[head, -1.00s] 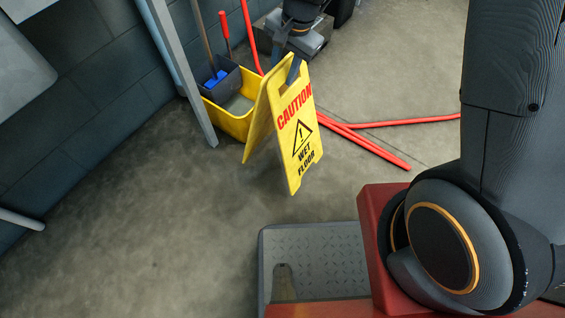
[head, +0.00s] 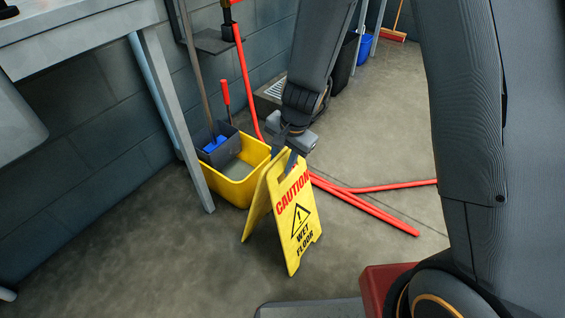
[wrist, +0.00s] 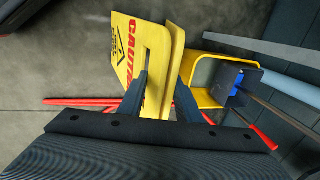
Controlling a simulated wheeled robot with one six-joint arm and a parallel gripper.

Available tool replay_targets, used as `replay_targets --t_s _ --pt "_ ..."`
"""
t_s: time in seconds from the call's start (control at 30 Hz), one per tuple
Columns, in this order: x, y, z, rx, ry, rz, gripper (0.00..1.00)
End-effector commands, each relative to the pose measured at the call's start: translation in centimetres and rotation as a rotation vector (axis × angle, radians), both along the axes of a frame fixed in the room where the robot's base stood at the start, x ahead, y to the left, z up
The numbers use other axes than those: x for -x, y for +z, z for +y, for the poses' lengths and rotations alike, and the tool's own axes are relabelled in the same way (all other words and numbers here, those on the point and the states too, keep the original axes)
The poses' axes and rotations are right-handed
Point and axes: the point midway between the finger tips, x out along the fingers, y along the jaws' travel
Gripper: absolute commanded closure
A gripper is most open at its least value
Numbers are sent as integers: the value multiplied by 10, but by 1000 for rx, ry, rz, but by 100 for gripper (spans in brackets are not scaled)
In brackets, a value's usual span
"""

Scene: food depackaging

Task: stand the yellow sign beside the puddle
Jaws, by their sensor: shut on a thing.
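The yellow sign (head: 296,222) reads "CAUTION WET FLOOR" and stands upright with its two panels spread at the bottom. My gripper (head: 290,152) is shut on its top edge. In the wrist view my gripper (wrist: 160,92) has one dark finger on each side of the top of the yellow sign (wrist: 130,58). The sign's feet are at or close to the floor; I cannot tell whether they touch it. No puddle can be clearly made out on the grey floor.
A yellow mop bucket (head: 238,186) stands just behind and left of the sign. A grey table leg (head: 180,125) stands at the left. The floor (head: 150,260) left of the sign is clear.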

Motion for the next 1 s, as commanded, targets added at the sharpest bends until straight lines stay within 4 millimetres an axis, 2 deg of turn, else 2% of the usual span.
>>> replay_targets --t_s 0.37,0.4,0.47,0.5,0.87,1.0 --pt "-1 -2 0 0 0 -1 100" --pt "0 -2 0 0 0 0 62" --pt "0 -2 0 0 0 0 52" --pt "0 -2 0 0 0 0 50" --pt "0 1 0 0 0 0 50" --pt "3 19 -3 -1 0 -1 50"
